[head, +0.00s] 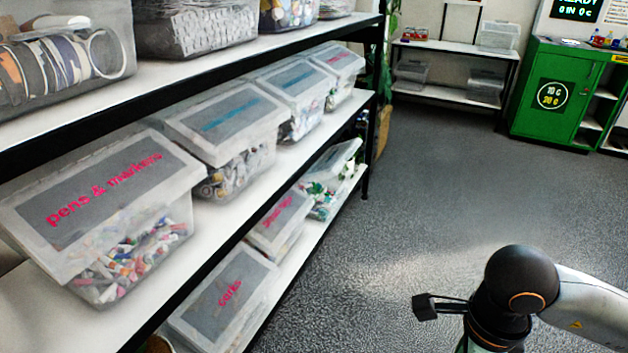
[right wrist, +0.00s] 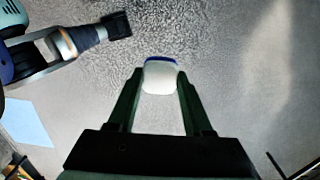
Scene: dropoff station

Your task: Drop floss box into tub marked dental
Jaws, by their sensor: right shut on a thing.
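My right gripper (right wrist: 160,80) is shut on a small white floss box (right wrist: 160,78) with a blue top edge, held between its fingertips above the grey floor. The box does not show in the head view, where part of my right arm is at the lower right. I cannot read "dental" on any tub. Lidded tubs with lettering too small to read are the teal-lettered tub (head: 225,120), the blue-lettered tub (head: 293,85), the far pink-lettered tub (head: 337,60) and a lower pink-lettered tub (head: 280,220). My left gripper is not seen.
The pens & markers tub (head: 100,190) is on the middle shelf (head: 240,205); the corks tub (head: 225,300) is below. An open-looking tub (head: 333,175) stands farther along. A green cabinet (head: 560,95) and a back shelf (head: 450,47) are far off. The floor (head: 430,190) between is clear.

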